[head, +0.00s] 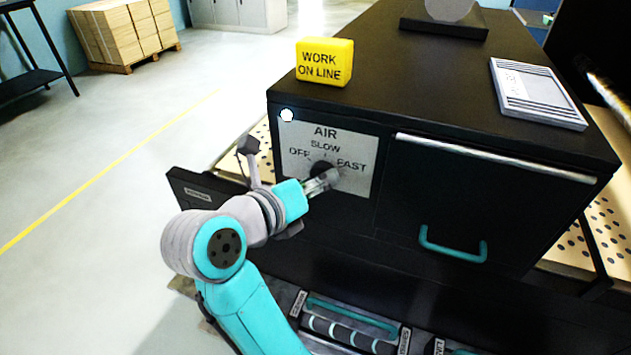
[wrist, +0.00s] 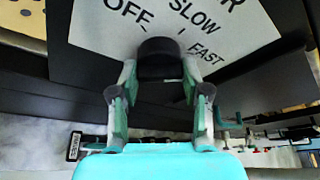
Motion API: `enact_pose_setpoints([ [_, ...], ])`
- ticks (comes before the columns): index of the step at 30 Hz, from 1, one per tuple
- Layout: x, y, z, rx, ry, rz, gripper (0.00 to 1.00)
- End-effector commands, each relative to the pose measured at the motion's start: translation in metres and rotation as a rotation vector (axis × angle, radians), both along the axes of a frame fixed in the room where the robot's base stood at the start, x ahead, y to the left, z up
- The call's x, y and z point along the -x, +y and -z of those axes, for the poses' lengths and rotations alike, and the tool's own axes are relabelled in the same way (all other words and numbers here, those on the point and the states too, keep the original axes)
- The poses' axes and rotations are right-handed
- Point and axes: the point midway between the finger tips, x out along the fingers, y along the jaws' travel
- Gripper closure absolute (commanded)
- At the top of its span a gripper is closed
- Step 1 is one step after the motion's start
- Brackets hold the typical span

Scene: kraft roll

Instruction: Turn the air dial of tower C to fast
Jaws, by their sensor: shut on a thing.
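The air dial (head: 319,168) is a black round knob on a white panel (head: 355,150) marked AIR, OFF, SLOW and FAST. The panel is on the front of a black cabinet. In the wrist view the dial (wrist: 160,58) sits between my two fingers, below the OFF, SLOW and FAST labels. My gripper (wrist: 160,76) is shut on the dial, one finger at each side. In the head view my gripper (head: 324,181) reaches the panel from the lower left. I cannot tell which label the dial points to. No tower letter is readable.
A yellow WORK ON LINE block (head: 325,62) and a grey framed plate (head: 538,93) lie on the cabinet top. A teal handle (head: 453,247) sticks out at right. Open floor lies left.

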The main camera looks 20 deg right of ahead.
Motion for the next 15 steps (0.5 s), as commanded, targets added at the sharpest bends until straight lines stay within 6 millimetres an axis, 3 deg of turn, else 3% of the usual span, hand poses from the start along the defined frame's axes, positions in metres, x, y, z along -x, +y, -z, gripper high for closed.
enact_pose_setpoints([
  [15,0.0002,0.0001,0.0009,-0.107,-0.103,-0.001,0.88],
])
